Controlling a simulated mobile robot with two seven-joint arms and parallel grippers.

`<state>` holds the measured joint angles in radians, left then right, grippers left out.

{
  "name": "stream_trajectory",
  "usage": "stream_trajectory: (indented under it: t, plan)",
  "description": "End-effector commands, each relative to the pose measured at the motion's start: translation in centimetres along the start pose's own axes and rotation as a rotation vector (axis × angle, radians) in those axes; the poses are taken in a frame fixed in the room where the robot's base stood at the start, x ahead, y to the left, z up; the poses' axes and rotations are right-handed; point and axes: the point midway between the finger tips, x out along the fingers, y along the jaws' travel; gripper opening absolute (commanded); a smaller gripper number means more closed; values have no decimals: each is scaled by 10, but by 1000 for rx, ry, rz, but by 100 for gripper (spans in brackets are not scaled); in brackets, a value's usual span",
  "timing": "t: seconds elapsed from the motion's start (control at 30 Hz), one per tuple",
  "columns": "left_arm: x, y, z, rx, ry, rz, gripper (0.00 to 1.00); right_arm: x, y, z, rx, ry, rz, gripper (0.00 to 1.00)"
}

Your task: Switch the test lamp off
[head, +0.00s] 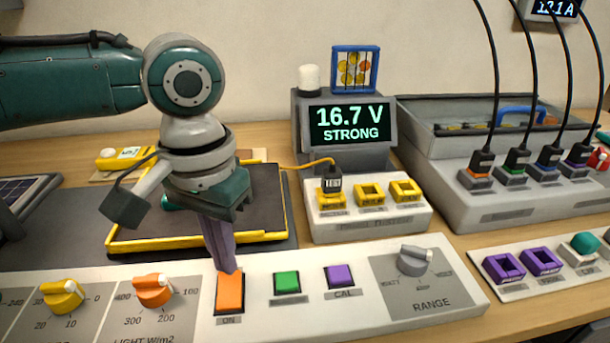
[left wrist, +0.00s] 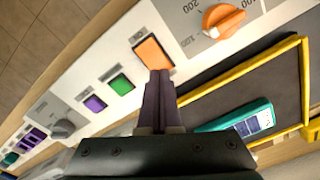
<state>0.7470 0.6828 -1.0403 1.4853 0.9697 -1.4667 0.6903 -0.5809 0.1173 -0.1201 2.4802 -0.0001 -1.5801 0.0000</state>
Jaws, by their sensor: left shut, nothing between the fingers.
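My left gripper (head: 229,266) is shut and empty, pointing down with its purple-grey fingertips at the far edge of the orange switch (head: 230,295), labelled ON, on the light-grey control panel (head: 345,310). The left wrist view also shows the fingertips (left wrist: 160,76) at the edge of the orange switch (left wrist: 153,53). They overlap its edge in both views; I cannot tell whether they press on it. No lit lamp can be made out, and I cannot tell which fixture is the test lamp. My right gripper is not in view.
A green button (head: 287,282), a purple button (head: 340,276) and a grey range knob (head: 415,260) sit right of the switch. An orange knob (head: 152,290) and a yellow knob (head: 62,296) sit left. Behind stands a display (head: 350,124) reading 16.7 V STRONG.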

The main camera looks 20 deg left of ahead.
Motion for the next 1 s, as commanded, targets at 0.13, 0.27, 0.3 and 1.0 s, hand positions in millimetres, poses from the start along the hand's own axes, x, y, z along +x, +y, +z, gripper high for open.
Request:
stream_trajectory:
  t: [0.13, 0.27, 0.3, 1.0]
  plan:
    - [0, 0, 0, 0, 0, 0, 0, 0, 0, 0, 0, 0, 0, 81]
    - [0, 0, 0, 0, 0, 0, 0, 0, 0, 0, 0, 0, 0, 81]
    - [0, 0, 0, 0, 0, 0, 0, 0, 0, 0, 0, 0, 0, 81]
    - [9, 0, 0, 0, 0, 1, 0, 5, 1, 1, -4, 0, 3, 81]
